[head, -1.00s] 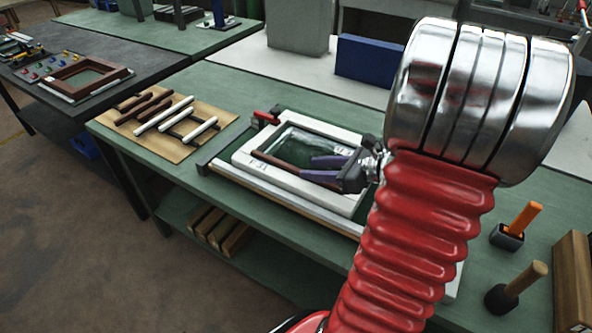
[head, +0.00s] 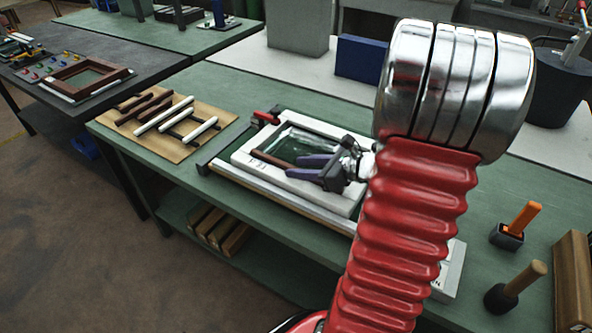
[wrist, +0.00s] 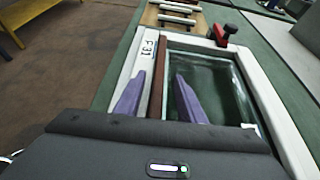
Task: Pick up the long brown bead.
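A long brown bead (head: 272,160) lies along the near inner side of a white frame (head: 246,160). In the wrist view the bead (wrist: 157,62) runs lengthwise between the two purple fingers of my gripper (wrist: 159,77). In the head view my gripper (head: 292,165) is low over the frame, with its fingers pointing left along the bead. The fingers are open, with gaps beside the bead; I cannot tell their exact height above it. My gripper hides the bead's right end in the head view. Other brown bars (head: 147,107) lie on a wooden board.
The wooden board (head: 190,148) also bears white bars (head: 165,113). A red-handled clamp (head: 266,117) stands at the frame's far left corner. A glass pane (wrist: 215,85) fills the frame. An orange-handled tool (head: 523,218) and a mallet (head: 525,280) stand at right.

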